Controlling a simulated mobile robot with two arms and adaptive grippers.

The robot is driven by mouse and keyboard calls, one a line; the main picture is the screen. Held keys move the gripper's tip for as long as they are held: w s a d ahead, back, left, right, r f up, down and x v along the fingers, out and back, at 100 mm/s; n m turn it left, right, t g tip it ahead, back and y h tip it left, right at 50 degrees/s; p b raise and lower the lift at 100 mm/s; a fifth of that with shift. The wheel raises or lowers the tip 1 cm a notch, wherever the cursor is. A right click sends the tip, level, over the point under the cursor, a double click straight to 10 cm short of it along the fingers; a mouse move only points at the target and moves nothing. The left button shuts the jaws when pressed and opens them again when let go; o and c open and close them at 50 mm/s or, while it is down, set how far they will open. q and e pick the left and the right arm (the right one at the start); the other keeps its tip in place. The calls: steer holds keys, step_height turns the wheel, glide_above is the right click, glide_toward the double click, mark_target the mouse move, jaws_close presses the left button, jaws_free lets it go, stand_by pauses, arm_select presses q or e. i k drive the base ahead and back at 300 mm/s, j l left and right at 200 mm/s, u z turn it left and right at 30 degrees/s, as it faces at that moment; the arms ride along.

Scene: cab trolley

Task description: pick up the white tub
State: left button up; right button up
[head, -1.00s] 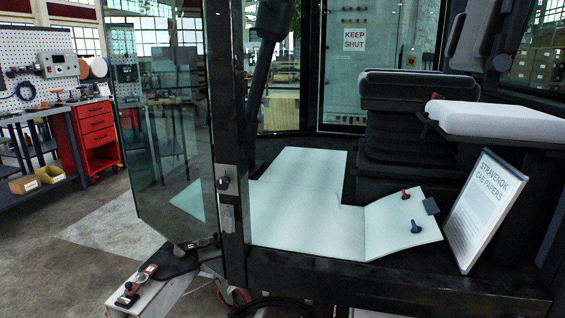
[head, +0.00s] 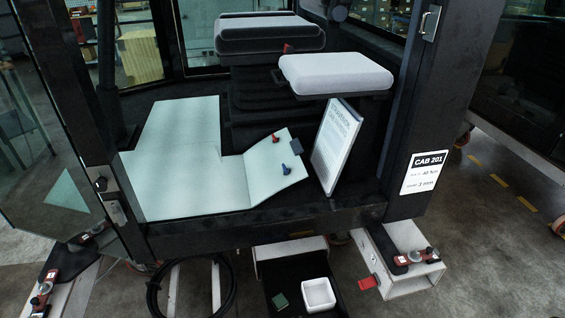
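The white tub (head: 319,296) is a small, square, open-topped container. It shows at the bottom of the head view, below the front sill of the cab, and appears upright and empty. It sits on a dark surface, perhaps a tray or step (head: 297,270), beside a small green block (head: 281,301). Neither of my grippers is in view.
The cab's dark front sill (head: 270,231) runs above and behind the tub. A white beam with a red-handled clamp (head: 410,258) stands to the right, and a similar clamp (head: 42,293) to the left. A black coiled hose (head: 230,290) lies left of the tub. A leaning sign (head: 335,145) stands in the cab.

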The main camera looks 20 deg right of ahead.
mark_target(318, 295)
steer(key=z, duration=1.15)
